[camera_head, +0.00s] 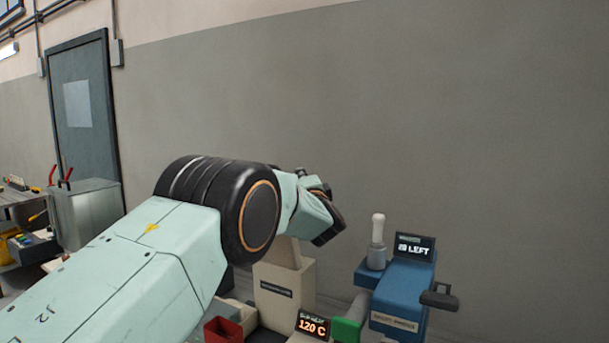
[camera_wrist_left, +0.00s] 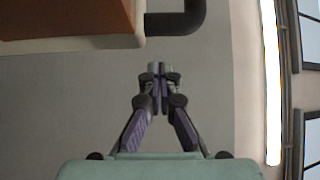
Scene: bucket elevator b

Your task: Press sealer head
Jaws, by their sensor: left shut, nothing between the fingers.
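The sealer is a cream machine whose upright body (camera_head: 285,290) stands below my left gripper, with a lit "120 C" display (camera_head: 312,325) at its front. Its upper part is largely hidden behind my left arm. In the left wrist view, an orange-brown block with a cream edge (camera_wrist_left: 70,42) and a black bent bar (camera_wrist_left: 178,22) show at top left; I cannot tell surely whether they are the sealer head. My left gripper (camera_head: 324,214) is above the sealer. In the left wrist view its fingers (camera_wrist_left: 160,76) are shut and empty, apart from the block. My right gripper is out of view.
A blue unit (camera_head: 402,285) with a "LEFT" screen, white-topped post (camera_head: 378,230) and black handle (camera_head: 439,297) stands to the right. A red bin (camera_head: 223,330) and green part (camera_head: 346,330) are low in front. A metal box (camera_head: 88,215) stands far left. The wall area above is clear.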

